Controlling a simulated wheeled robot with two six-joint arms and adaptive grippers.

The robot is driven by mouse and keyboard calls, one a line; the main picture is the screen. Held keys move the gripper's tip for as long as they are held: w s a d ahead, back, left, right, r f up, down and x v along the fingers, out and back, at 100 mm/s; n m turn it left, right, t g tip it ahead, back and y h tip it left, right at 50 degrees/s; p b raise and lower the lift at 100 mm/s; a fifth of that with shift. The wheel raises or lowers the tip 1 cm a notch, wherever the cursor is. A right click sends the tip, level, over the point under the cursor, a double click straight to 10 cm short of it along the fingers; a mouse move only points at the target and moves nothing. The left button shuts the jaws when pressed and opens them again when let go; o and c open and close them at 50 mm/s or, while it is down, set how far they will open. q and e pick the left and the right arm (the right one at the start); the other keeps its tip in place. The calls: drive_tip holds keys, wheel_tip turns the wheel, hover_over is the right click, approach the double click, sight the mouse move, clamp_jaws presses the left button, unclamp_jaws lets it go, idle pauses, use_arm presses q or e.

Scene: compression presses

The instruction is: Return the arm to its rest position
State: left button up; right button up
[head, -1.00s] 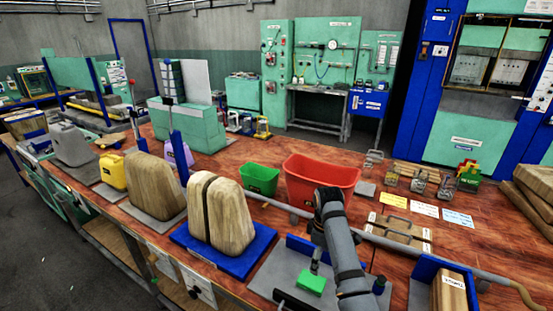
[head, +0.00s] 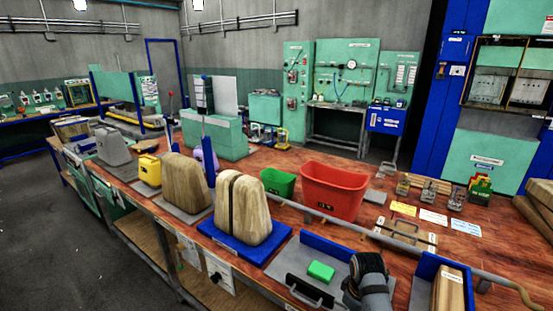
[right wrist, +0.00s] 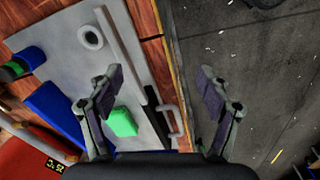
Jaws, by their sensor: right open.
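My right arm comes in at the bottom right of the head view, with only a dark grey link showing there. In the right wrist view my right gripper (right wrist: 158,95) is open, its two fingers wide apart with nothing between them. It hangs above the front edge of the workbench (head: 265,160). A green block (head: 320,271) lies on a grey plate (head: 283,268) at the bench's front; the block also shows in the right wrist view (right wrist: 122,122), beside the left finger and apart from it. My left gripper is in no view.
A red bin (head: 333,190) and a green bin (head: 277,183) stand mid-bench. A wooden split form (head: 243,209) sits on a blue base to the left. A grey pipe (head: 400,236) runs along the bench. Dark floor (right wrist: 260,60) is clear in front.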

drive_tip(key=s+d+m+t, duration=0.3)
drive_tip(key=s+m, duration=0.4)
drive_tip(key=s, duration=1.3)
drive_tip(key=s+d+f+g, duration=0.1)
drive_tip(key=s+f, duration=0.1)
drive_tip(key=f, duration=1.1)
drive_tip(key=s+d+f+g, duration=0.1)
drive_tip(key=f, duration=1.2)
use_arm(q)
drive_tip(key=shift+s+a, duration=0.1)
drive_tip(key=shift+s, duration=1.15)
use_arm(e)
drive_tip(key=s+d+f, duration=0.1)
drive_tip(key=s+f, duration=1.4)
drive_tip(key=s, duration=0.3)
drive_tip(key=shift+s+d+f+g, duration=0.2)
drive_tip(key=shift+d+f+g, duration=0.05)
drive_tip(key=shift+f+g, duration=0.15)
drive_tip(key=shift+c, duration=0.5)
